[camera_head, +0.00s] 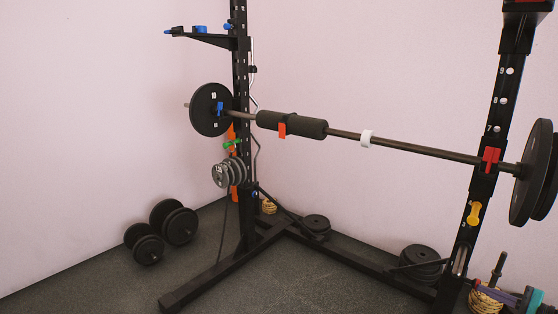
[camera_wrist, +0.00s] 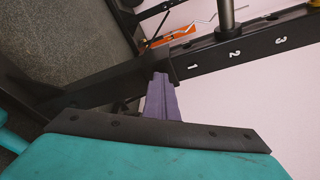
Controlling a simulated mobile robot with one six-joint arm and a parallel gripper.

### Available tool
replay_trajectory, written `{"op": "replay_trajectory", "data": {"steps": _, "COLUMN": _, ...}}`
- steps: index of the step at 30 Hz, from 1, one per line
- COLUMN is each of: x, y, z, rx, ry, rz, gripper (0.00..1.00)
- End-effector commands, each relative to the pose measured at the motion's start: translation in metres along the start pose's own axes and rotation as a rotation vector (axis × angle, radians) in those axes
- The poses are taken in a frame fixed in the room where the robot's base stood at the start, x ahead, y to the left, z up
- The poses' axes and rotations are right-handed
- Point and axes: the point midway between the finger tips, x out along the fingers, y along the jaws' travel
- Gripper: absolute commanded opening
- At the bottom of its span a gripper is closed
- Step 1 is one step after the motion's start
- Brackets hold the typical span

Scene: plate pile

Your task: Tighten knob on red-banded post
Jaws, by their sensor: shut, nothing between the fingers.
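The right-hand rack post (camera_head: 497,118) is black with white numbers. It bears a red piece (camera_head: 490,158) where the barbell crosses it and a yellow fitting (camera_head: 474,213) lower down. I cannot tell which fitting is the knob. My gripper (camera_head: 491,291), with purple fingers, a black bar and a teal body, is low at the right, beside the post's foot. In the wrist view its shut, empty fingers (camera_wrist: 160,80) point at a black post (camera_wrist: 212,52) numbered 1, 2 and 3. Their tips overlap a dark block there; contact is unclear.
The loaded barbell (camera_head: 420,148) spans both posts. Black plates (camera_head: 420,258) lie by the base beam, and a rope coil (camera_head: 482,303) is near my gripper. A grey peg (camera_wrist: 227,14) stands out of the post. Dumbbells (camera_head: 174,222) lie at left; the front floor is clear.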

Motion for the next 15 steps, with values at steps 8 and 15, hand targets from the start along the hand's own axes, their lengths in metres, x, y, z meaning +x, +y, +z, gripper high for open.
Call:
{"op": "replay_trajectory", "data": {"steps": 8, "x": 0.0002, "y": -0.0033, "z": 0.0002, "rx": 0.000, "ry": 0.000, "rz": -0.001, "gripper": 0.00}}
{"op": "replay_trajectory", "data": {"steps": 15, "x": 0.0002, "y": -0.0050, "z": 0.0004, "rx": 0.000, "ry": 0.000, "rz": 0.000, "gripper": 0.00}}
